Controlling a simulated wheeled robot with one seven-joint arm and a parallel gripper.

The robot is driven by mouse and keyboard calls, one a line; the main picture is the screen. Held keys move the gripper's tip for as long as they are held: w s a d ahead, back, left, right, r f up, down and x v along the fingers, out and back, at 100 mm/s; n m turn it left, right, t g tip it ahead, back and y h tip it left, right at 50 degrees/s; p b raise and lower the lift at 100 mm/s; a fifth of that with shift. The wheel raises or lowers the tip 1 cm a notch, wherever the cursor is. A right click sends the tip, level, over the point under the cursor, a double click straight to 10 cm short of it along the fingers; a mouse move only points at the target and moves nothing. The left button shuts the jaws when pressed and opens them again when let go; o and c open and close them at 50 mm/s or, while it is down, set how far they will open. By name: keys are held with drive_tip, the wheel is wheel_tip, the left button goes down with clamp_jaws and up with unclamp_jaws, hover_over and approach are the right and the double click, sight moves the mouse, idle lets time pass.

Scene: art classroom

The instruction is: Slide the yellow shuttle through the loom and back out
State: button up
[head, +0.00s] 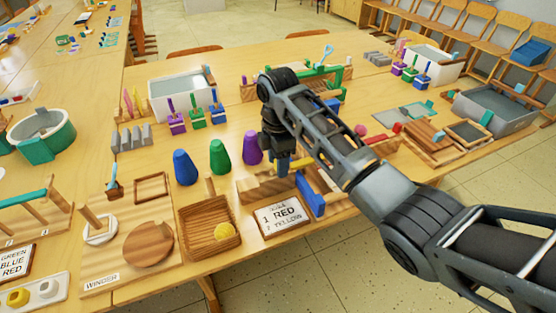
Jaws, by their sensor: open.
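A wooden loom (262,187) with a blue bar (309,195) stands near the table's front edge, partly hidden by my arm. My gripper (283,162) points down over the loom, open, with its fingertips hard to make out against the wood and blue parts. The gripper is apart from this yellow piece.
A card (281,216) reading "1 RED 2 YELLOW" lies in front of the loom. A wooden tray (190,244) holds a yellow ball (225,232). Blue (185,168), green (220,157) and purple (252,148) cones stand left of my gripper. A grey bin (492,112) stands at right.

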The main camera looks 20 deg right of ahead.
clamp_jaws()
idle(0.5)
